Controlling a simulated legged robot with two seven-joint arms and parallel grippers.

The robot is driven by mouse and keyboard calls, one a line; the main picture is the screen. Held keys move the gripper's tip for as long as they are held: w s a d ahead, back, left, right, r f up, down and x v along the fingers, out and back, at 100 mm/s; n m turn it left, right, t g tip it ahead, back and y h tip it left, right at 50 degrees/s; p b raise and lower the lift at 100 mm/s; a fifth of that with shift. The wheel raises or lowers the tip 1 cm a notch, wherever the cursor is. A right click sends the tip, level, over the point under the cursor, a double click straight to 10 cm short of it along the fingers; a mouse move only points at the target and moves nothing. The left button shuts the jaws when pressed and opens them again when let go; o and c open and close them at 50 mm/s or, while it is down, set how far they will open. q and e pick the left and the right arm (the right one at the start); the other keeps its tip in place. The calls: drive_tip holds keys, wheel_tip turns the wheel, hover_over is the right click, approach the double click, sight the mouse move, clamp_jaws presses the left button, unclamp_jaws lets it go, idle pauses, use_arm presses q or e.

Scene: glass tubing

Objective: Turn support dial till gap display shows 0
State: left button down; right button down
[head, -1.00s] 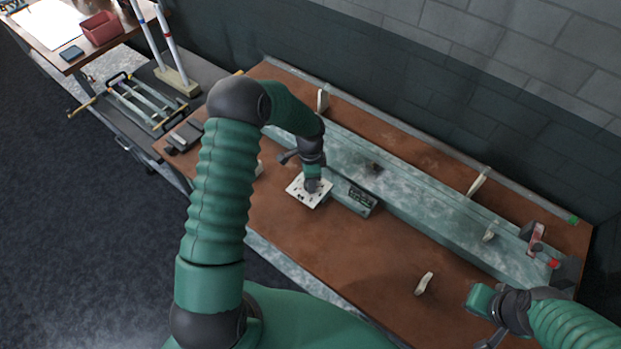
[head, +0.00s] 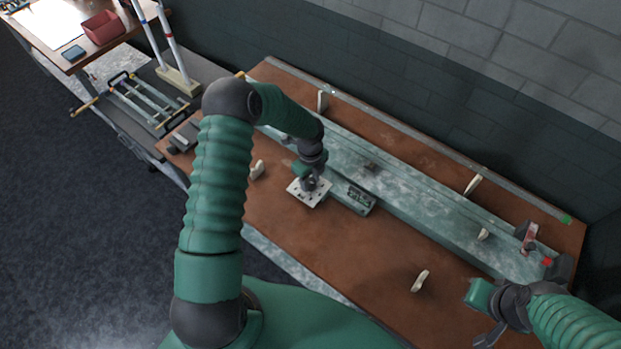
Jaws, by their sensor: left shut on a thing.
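A white square plate (head: 297,191) lies on the brown bench, and the support dial appears to be on it, mostly hidden under my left gripper. My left gripper (head: 310,184) points down at the middle of the plate and is shut on the dial. A small dark display box (head: 357,198), which looks like the gap display, stands just right of the plate; its figures are too small to read. My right gripper (head: 478,315) is at the lower right, away from the plate; its jaws are not clear.
A long grey-green bed (head: 410,205) runs along the brown bench (head: 350,255). Several pale upright pieces stand about, one (head: 420,281) at the front. A red-and-dark fixture (head: 530,238) is at the right end. A cart with a rack (head: 145,103) stands left.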

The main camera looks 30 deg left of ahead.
sight(310, 181)
use_arm(q)
drive_tip(key=shift+a+m+p, duration=0.1)
drive_tip(key=shift+m+p, duration=0.2)
drive_tip(key=shift+m, duration=1)
drive_tip(key=shift+w, duration=0.1)
drive_tip(key=c, duration=1.2)
unclamp_jaws()
drive_tip(key=o, duration=0.3)
wheel_tip(310, 181, up, 17)
drive_tip(key=b, duration=0.2)
drive_tip(key=shift+f, duration=0.2)
drive_tip(key=shift+w+a, duration=0.1)
